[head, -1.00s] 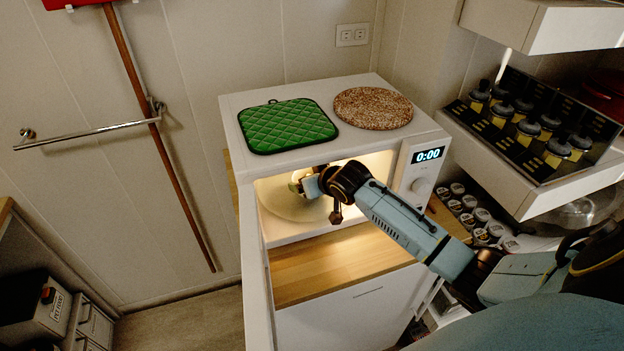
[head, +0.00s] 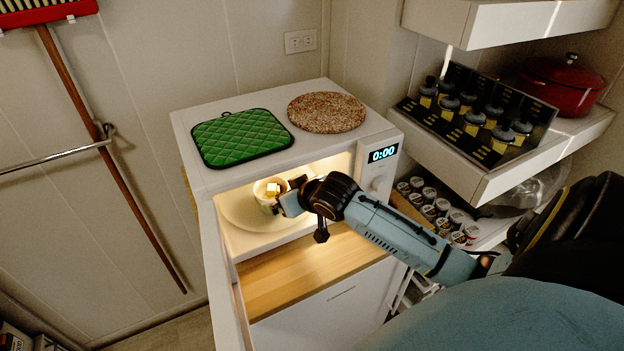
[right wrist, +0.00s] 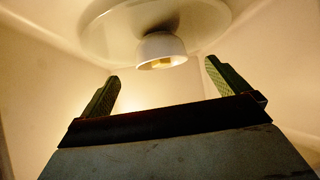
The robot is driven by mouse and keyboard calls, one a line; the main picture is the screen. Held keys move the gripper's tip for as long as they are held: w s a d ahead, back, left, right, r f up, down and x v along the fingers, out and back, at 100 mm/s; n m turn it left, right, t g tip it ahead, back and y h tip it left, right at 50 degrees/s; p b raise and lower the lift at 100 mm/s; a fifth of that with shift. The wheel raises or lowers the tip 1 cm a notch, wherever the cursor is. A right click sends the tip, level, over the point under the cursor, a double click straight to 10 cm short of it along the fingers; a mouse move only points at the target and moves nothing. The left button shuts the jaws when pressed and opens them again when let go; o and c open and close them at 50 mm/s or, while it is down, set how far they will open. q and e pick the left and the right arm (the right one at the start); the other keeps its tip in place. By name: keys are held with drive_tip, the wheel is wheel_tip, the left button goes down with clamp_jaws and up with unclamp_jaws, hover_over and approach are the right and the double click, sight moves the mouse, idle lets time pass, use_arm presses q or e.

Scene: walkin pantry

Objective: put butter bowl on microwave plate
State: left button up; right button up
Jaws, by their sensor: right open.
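The butter bowl (head: 264,197), small and pale with yellow butter pieces in it, is inside the lit microwave (head: 205,187). It stands on the round microwave plate (head: 240,212). My right gripper (head: 285,194) reaches into the cavity just right of the bowl and hides a little of its side. In the right wrist view, the bowl (right wrist: 162,48) and plate (right wrist: 105,35) appear upside down. The open fingers of the right gripper (right wrist: 160,70) are spread with nothing between them, and the bowl is beyond their tips. My left gripper is not in view.
The microwave door (head: 222,275) stands open at the left. A green pot holder (head: 242,137) and a round cork-like mat (head: 326,112) lie on top. Shelves with a dark rack of jars (head: 480,115) and a red pot (head: 562,85) are on the right.

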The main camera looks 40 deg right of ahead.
drive_tip(key=s, duration=0.9)
drive_tip(key=shift+a, duration=0.2)
